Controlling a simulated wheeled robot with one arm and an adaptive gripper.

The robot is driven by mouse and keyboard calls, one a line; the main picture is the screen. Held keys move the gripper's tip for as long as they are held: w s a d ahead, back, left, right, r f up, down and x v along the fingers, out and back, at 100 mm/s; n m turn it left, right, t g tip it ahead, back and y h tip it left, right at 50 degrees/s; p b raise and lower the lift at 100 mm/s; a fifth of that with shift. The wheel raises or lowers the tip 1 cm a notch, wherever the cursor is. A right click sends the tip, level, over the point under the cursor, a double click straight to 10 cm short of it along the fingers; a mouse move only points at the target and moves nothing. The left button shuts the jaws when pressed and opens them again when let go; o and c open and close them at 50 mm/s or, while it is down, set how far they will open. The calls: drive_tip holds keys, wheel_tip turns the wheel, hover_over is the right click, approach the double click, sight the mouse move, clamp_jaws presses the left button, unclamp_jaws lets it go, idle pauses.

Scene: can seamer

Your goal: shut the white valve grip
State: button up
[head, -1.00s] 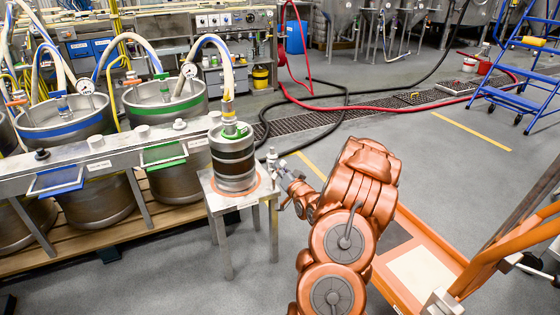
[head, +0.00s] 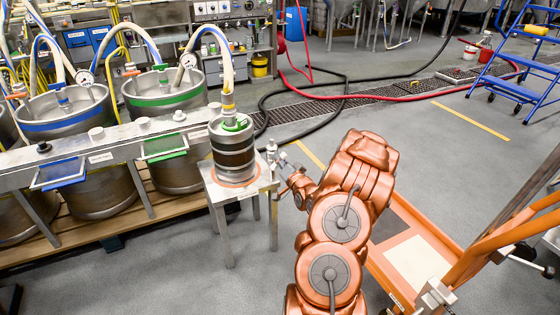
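I cannot single out the white valve grip for sure. Several pale round knobs sit along the steel rail in front of the large kegs, one of them a white knob (head: 97,133) near a blue-framed tray. My orange arm reaches up from the bottom centre of the head view. My gripper (head: 280,158) is small in the picture, at the right edge of the small steel stand, close to a pale upright fitting (head: 271,147) there. Whether it touches that fitting, and whether its fingers are open or shut, I cannot tell.
A small steel keg (head: 232,152) with a green coupler and hose stands on the steel stand (head: 222,198). Large kegs (head: 68,122) on a wooden pallet fill the left. Black and red hoses cross the floor behind. A blue ladder (head: 515,75) stands at right.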

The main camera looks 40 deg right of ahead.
drive_tip(key=shift+o, duration=1.4)
drive_tip(key=shift+s, duration=0.1)
drive_tip(key=v, duration=1.1)
drive_tip(key=shift+s+a, duration=0.2)
drive_tip(key=shift+s, duration=0.15)
